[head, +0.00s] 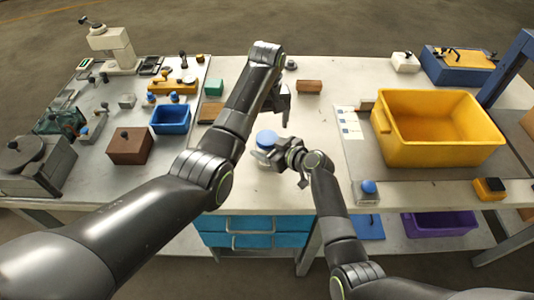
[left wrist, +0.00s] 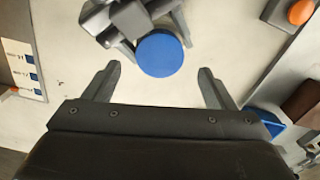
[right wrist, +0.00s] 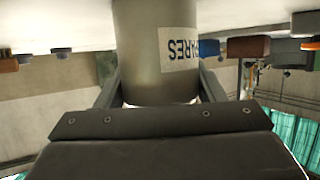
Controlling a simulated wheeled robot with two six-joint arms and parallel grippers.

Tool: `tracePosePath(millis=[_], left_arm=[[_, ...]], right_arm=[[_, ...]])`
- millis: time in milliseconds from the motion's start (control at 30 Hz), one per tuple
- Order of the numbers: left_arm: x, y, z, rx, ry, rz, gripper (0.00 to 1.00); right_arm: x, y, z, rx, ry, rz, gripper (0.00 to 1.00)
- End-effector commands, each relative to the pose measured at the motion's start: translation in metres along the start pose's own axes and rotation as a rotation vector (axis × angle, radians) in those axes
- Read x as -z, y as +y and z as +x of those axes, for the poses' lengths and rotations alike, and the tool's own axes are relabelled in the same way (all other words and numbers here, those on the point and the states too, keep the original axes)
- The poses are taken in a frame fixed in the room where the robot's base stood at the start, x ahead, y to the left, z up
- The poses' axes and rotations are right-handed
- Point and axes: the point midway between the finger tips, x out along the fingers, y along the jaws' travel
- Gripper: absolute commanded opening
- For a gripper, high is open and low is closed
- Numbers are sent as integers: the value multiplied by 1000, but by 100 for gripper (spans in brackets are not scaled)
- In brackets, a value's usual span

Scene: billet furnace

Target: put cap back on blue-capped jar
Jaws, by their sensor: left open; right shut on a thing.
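The jar is a grey cylinder with a white label in the right wrist view (right wrist: 150,45); its label reads upside down there. In the head view its pale side (head: 260,155) shows just under the round blue cap (head: 266,138). The cap also shows from above in the left wrist view (left wrist: 161,53). It covers the jar's top; I cannot tell whether it is fully seated. My right gripper (right wrist: 160,88) is shut on the jar, from the right in the head view. My left gripper (left wrist: 158,78) is open and empty, its fingertips just short of the cap.
A yellow bin (head: 437,150) stands to the right, near a blue knob (head: 369,187) on a grey base. A blue bin (head: 170,119) and a brown box (head: 130,146) are on the left. A small brown block (head: 309,87) lies behind my left gripper. Bare table lies in front of the jar.

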Motion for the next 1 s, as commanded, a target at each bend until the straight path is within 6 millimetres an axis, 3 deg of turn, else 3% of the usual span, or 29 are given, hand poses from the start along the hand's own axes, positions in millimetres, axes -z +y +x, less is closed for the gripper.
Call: tracePosePath(millis=[167,633,1000], left_arm=[[0,0,-3,0,1,-39,75],[0,0,-32,0,1,-522,75],[0,0,-35,0,1,-584,75]], right_arm=[[0,0,0,0,0,-1,0],[0,0,0,0,0,-1,0],[0,0,0,0,0,-1,0]])
